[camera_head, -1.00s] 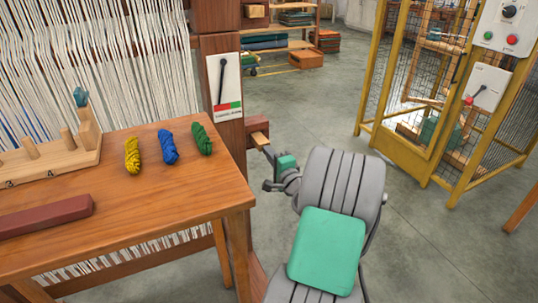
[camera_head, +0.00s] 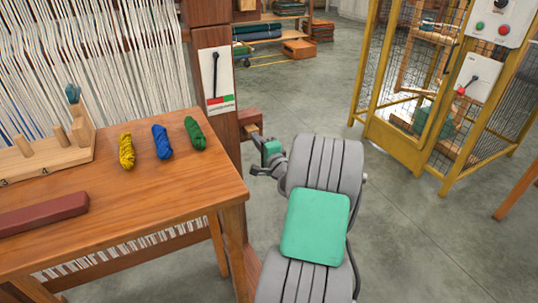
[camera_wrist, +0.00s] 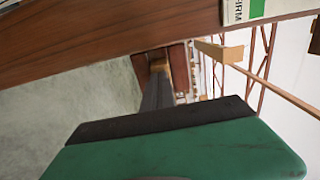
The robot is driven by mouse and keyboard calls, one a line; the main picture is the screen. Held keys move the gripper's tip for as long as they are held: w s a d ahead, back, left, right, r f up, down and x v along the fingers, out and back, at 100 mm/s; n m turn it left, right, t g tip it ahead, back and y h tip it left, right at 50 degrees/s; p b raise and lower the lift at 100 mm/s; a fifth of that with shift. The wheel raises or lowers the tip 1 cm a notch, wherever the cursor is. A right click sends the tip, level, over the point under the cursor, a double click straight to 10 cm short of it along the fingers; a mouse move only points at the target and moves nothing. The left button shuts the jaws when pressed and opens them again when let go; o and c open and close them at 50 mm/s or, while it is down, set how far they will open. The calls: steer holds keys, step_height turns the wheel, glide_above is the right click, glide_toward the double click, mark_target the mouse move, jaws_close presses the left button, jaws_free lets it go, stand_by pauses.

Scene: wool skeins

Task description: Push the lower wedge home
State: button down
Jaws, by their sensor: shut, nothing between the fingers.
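The lower wedge (camera_head: 252,130) is a light wood piece at the dark red block (camera_head: 249,119) on the right side of the loom post. In the wrist view the wedge's end (camera_wrist: 160,66) shows between dark red parts. My gripper (camera_head: 259,138) is shut and empty, its fingers pointing at the wedge. In the wrist view the dark fingers (camera_wrist: 158,92) run up to the wedge's end and appear to meet it; I cannot tell contact for sure. The fingertips hide part of the wedge.
The loom post (camera_head: 221,140) with a lever plate (camera_head: 214,78) stands just left of my gripper. A wooden table (camera_head: 150,205) holds yellow, blue and green skeins and a dark red bar (camera_head: 42,213). A yellow cage (camera_head: 430,100) stands right. Floor between is clear.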

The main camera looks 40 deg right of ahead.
steer(key=v, duration=1.3)
steer(key=shift+s+p, duration=0.3)
steer(key=shift+p, duration=0.1)
